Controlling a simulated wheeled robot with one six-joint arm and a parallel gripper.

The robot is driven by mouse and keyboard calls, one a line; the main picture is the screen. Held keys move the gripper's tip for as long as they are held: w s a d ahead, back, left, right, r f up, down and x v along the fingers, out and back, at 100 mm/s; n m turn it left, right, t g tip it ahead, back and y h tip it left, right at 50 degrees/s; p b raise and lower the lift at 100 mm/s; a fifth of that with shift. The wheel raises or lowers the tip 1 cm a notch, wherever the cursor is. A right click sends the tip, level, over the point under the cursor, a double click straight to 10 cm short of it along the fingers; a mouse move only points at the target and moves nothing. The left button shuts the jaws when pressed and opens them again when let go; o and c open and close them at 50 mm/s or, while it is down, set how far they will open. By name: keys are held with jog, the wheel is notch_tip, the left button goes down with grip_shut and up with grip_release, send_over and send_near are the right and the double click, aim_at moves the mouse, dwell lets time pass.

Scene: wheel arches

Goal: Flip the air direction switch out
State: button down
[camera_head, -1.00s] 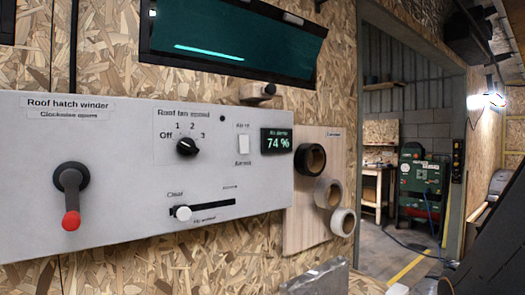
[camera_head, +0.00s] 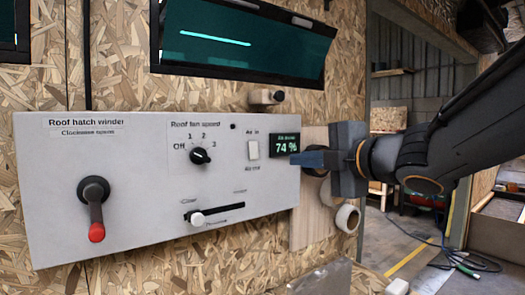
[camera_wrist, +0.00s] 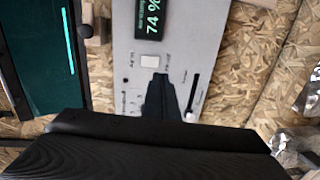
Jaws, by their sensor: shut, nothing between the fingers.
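The air direction switch is a small white rocker (camera_head: 253,150) on the grey control panel (camera_head: 120,230), between the fan speed knob and the 74 % display. A label reads "Air in" above it; the label below is blurred. In the wrist view the switch (camera_wrist: 154,61) lies just beyond my fingertips. My gripper (camera_head: 293,158) is shut and empty. It comes from the right, in front of the panel's right edge by the display, to the right of the switch. I see no contact with the switch. It also shows dark in the wrist view (camera_wrist: 160,80).
The panel also bears a black fan speed knob (camera_head: 200,156), a slider with a white knob (camera_head: 198,219), a red-handled winder (camera_head: 96,231) and the display (camera_head: 285,144). A tape roll (camera_head: 347,218) hangs to the right. A tilted dark window (camera_head: 245,40) is above.

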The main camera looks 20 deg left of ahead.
aim_at(254, 158)
jog(key=shift+s+a+r+n+y, duration=0.3)
jog(key=shift+s+a+r+n, duration=0.05)
jog(key=shift+n, duration=0.05)
jog(key=p+x, duration=0.3)
jog(key=x, duration=1)
jog(key=shift+w+a+f, duration=0.2)
jog(key=shift+w+a, duration=0.05)
jog(key=shift+a, duration=0.05)
jog(key=shift+w, duration=0.1)
jog(key=shift+a+f+b, duration=0.1)
jog(key=shift+f+b, duration=0.05)
jog(key=shift+b, duration=0.4)
